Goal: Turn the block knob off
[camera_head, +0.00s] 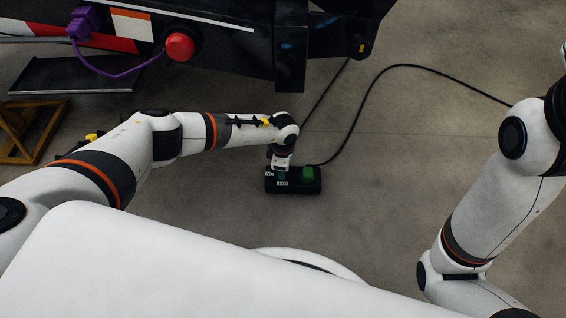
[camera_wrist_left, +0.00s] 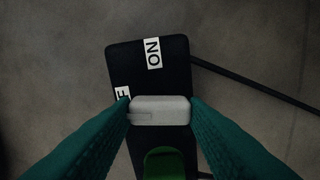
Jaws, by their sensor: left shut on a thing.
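The black block (camera_head: 293,187) lies on the floor in the middle of the head view, below my left arm. In the left wrist view the block (camera_wrist_left: 125,58) carries a white ON label (camera_wrist_left: 153,53) and a second, partly covered label (camera_wrist_left: 122,94) showing an F. A pale grey knob (camera_wrist_left: 160,110) lies crosswise in that view, its left end near the second label. My left gripper (camera_wrist_left: 160,112) is shut on the knob, one green finger at each end. In the head view the left gripper (camera_head: 282,171) hides the knob.
A green button (camera_head: 308,174) sits on the block beside the knob. A black cable (camera_head: 358,118) runs from the block across the floor. Dark trailer framework (camera_head: 235,50) with a red knob (camera_head: 180,46) stands at the top.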

